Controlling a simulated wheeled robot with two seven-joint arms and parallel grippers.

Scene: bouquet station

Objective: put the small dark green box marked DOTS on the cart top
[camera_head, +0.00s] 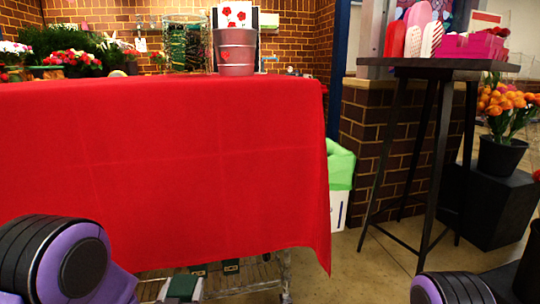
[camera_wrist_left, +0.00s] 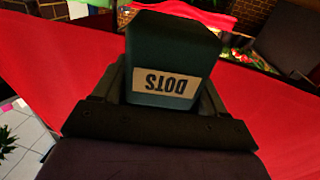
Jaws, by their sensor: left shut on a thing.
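The small dark green box (camera_wrist_left: 172,45) marked DOTS is in the left wrist view. Its pale label reads upside down. My left gripper (camera_wrist_left: 161,98) is shut on it, with a dark finger on each side. The red cloth-covered top (camera_head: 160,150) fills the left and middle of the head view, with wire cart framing (camera_head: 285,275) showing below its hem. Red cloth also shows behind the box in the left wrist view (camera_wrist_left: 65,50). I cannot make out the left gripper in the head view. My right gripper is not in view.
A grey-red bucket (camera_head: 236,52) stands at the back of the red top; the nearer cloth is clear. A dark green item with pale edges (camera_head: 183,288) shows below the hem. A dark tall table (camera_head: 440,66) and potted orange flowers (camera_head: 505,115) stand at right.

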